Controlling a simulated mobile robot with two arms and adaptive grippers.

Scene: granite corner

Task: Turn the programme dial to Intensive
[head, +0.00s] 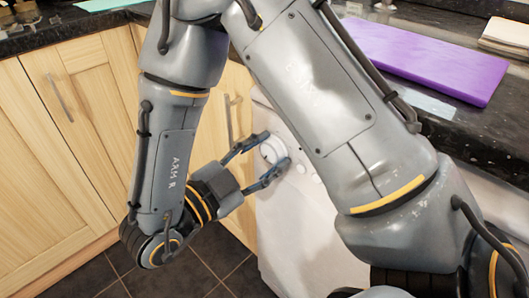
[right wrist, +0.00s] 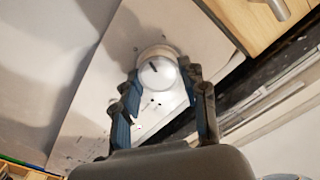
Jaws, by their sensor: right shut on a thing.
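The white round programme dial (head: 269,151) sits on the front of a white appliance (head: 305,235). My right gripper (head: 276,150) has its two fingers on either side of the dial, shut on it. The right wrist view shows the dial (right wrist: 160,76) between the blue-padded fingers, with a short dark pointer mark tilted toward the picture's upper left. Small marks surround the dial, but no programme name is readable, so I cannot tell which setting it points at. My left gripper is out of view.
A dark granite worktop (head: 472,142) runs above the appliance, with a purple board (head: 420,58) on it. Wooden cupboards (head: 85,125) with metal handles stand to the left. The dark tiled floor (head: 190,275) is clear below. My own arm links hide part of the appliance and worktop.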

